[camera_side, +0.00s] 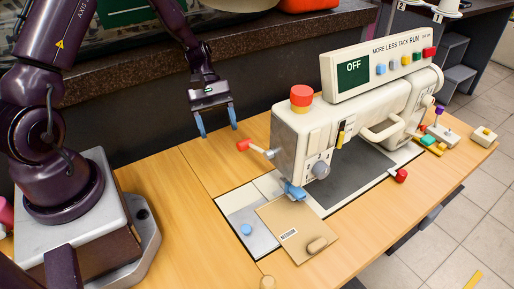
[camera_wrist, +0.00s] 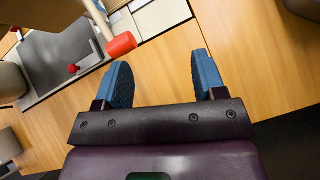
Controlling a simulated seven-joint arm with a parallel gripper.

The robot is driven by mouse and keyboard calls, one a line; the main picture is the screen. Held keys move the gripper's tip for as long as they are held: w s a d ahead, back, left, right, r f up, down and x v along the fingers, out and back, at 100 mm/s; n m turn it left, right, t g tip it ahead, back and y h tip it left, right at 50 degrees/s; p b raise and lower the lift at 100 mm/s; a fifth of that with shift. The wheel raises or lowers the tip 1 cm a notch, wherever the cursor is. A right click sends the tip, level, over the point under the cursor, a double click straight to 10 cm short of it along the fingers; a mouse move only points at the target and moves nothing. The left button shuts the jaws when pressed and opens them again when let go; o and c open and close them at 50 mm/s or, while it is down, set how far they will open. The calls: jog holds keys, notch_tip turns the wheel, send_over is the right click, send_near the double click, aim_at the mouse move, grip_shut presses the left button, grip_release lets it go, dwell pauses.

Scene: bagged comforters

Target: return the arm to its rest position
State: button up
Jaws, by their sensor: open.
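My gripper (camera_side: 217,121) is open and empty, with its two blue-padded fingers pointing down above the wooden table, behind and left of the sewing machine. In the wrist view its fingers (camera_wrist: 158,82) are spread apart with bare wood between them. My purple arm reaches over from the base at the left. The cream sewing machine (camera_side: 292,146) stands to the right of my gripper, apart from it. Its red-tipped lever (camera_side: 243,145) is the closest part, and the red tip also shows in the wrist view (camera_wrist: 121,44), just beyond the left finger.
A brown card (camera_side: 285,225) with a label and a tan knob-like piece lies at the machine's front. The machine's panel (camera_side: 353,75) reads OFF. A dark stone ledge (camera_side: 130,80) runs behind the table. Bare wood (camera_side: 160,190) is free between my base and the machine.

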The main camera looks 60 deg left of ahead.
jog(key=s+d+r+m+t+y, duration=0.2)
jog(key=s+r+m, duration=0.2)
jog(key=r, duration=0.3)
jog(key=s+d+r+m+t+y, duration=0.2)
jog(key=s+r+m+y, duration=0.1)
jog(key=r, duration=0.5)
jog(key=s+d+r+m+t+y, duration=0.2)
jog(key=s+r+m+t+y, duration=0.1)
jog(key=s+r+m, duration=0.2)
notch_tip(320, 180, up, 3)
jog(key=shift+s+d+r+m, duration=0.15)
jog(key=shift+d+m, duration=0.25)
jog(key=shift+m, duration=0.8)
